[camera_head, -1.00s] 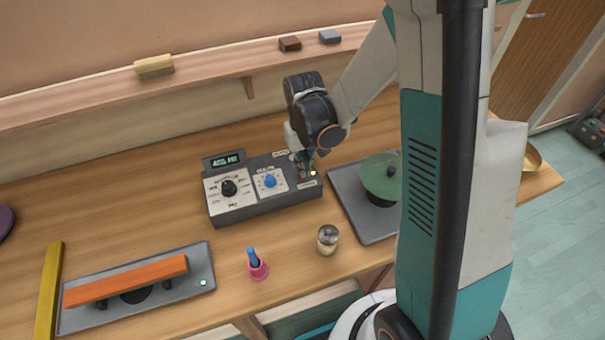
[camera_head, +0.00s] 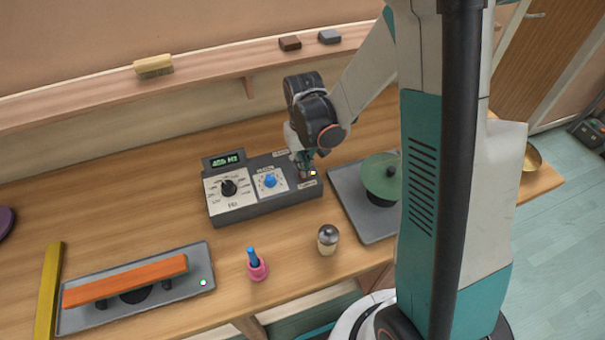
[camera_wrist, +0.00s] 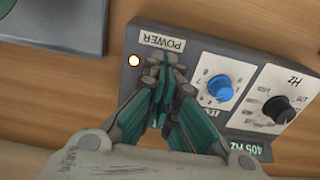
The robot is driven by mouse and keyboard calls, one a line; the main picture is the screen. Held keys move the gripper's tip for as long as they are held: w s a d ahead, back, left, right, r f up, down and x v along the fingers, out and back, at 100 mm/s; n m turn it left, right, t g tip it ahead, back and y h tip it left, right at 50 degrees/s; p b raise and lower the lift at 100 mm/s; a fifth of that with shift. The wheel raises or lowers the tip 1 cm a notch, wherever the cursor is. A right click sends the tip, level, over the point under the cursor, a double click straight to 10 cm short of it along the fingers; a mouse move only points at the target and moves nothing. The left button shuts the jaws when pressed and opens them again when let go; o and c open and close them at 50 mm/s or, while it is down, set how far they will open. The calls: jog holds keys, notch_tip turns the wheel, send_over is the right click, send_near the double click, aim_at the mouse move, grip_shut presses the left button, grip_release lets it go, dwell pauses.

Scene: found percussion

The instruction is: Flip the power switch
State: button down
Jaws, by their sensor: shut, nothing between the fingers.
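The grey control box (camera_head: 262,203) stands on the wooden bench, with a black dial (camera_head: 229,188), a blue knob (camera_head: 270,181) and a small lit green display. In the wrist view the POWER label (camera_wrist: 162,41) is near the box's edge, with a glowing light (camera_wrist: 134,61) beside it. My gripper (camera_wrist: 164,62) is shut and empty, its fingertips at the panel just by the POWER label. The fingers hide the power switch, so its position and any contact cannot be told. In the head view my gripper (camera_head: 306,168) is over the right end of the box.
A green disc (camera_head: 379,178) sits on a grey plate (camera_head: 352,210) right of the box. A shelf runs behind.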

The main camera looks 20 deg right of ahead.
jog(key=shift+f+b, duration=1)
jog(key=shift+f, duration=0.2)
dwell(0.5)
jog(key=shift+r, duration=0.2)
jog(key=shift+r+p, duration=2.2)
jog(key=shift+r, duration=1.15)
jog(key=shift+r, duration=0.1)
jog(key=s+r+t+b, duration=0.3)
jog(key=s+r+b, duration=0.1)
jog(key=s, duration=0.3)
jog(key=s+r+t+b, duration=0.3)
jog(key=s+t+b, duration=0.1)
jog(key=s+b, duration=0.3)
jog(key=shift+s+r, duration=0.4)
jog(key=shift+s, duration=0.1)
